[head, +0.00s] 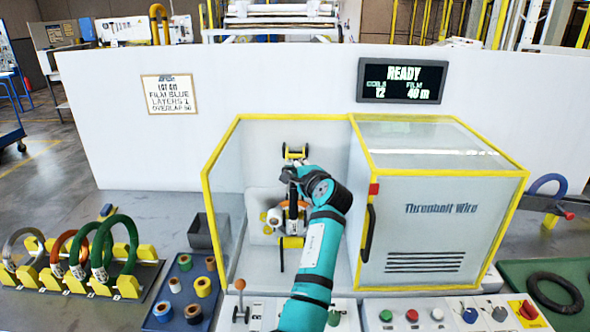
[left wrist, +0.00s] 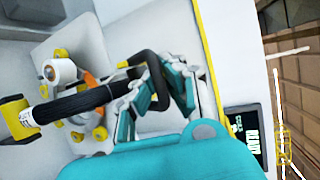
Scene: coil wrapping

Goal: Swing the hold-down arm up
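The wrapping bay holds a black coil (head: 293,213), seen nearly edge-on among yellow rollers. It shows larger in the left wrist view (left wrist: 80,102). The hold-down arm's black looped handle (left wrist: 152,62) sits above the coil's far end in that view. My left gripper (head: 289,177) reaches into the bay. In the left wrist view its fingers (left wrist: 157,82) lie on both sides of the handle and appear closed on it. In the head view my gripper hides most of the hold-down arm. My right gripper is not in view.
A white film roll (left wrist: 60,71) is beside the coil. The bay has a yellow-edged frame (head: 208,200) and a closed cabinet (head: 440,225) on its right.

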